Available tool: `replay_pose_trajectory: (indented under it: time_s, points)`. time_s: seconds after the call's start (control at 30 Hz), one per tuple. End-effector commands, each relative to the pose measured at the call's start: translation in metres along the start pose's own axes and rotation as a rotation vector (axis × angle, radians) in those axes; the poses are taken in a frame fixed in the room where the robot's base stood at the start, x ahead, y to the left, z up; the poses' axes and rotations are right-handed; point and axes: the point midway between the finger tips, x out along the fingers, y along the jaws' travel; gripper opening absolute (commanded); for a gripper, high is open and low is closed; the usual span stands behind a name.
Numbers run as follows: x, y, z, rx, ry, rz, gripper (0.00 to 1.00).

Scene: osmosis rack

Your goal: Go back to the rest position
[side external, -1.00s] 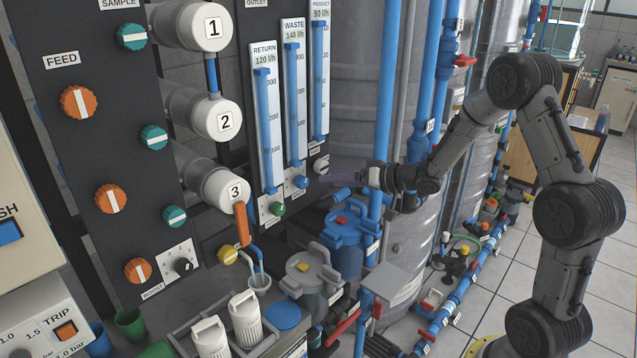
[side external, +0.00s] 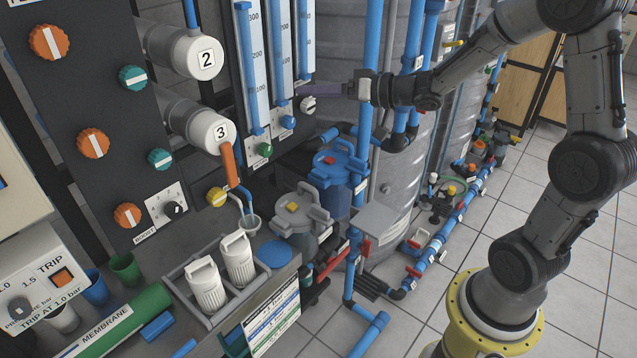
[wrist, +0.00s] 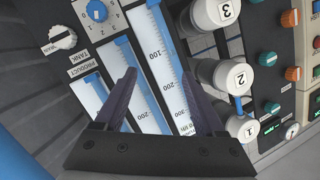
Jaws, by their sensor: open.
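My gripper (side external: 308,89) is at the end of my arm, in front of the flow-meter panel in the side view. Its thin purple fingers point left, just above a white knob (side external: 308,105) at the foot of the product tube. In the wrist view my gripper (wrist: 160,75) has its two fingers spread wide, with nothing between them. The flow-meter scales (wrist: 153,62) show behind and between the fingers. The white knob (wrist: 62,38) stands clear of the fingers at the upper left. Whether the fingertips touch the panel cannot be told.
A vertical blue pipe (side external: 367,60) runs close to my wrist. Below are a blue-lidded pot (side external: 338,165), a grey-lidded pot (side external: 300,210) and a rack with white bottles (side external: 238,258). Numbered cylinders (side external: 200,55) jut from the panel. The tiled floor (side external: 560,165) at right has free room.

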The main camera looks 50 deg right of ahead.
Motion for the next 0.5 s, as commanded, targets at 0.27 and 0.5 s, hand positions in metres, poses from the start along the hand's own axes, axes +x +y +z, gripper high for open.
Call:
replay_pose_trajectory:
  time_s: [0.27,0.5]
  points:
    - [-0.071,-0.091,-0.056,-0.196,0.109,0.216,0.72]
    - [-0.148,-0.097,-0.017,-0.217,-0.050,0.414,0.72]
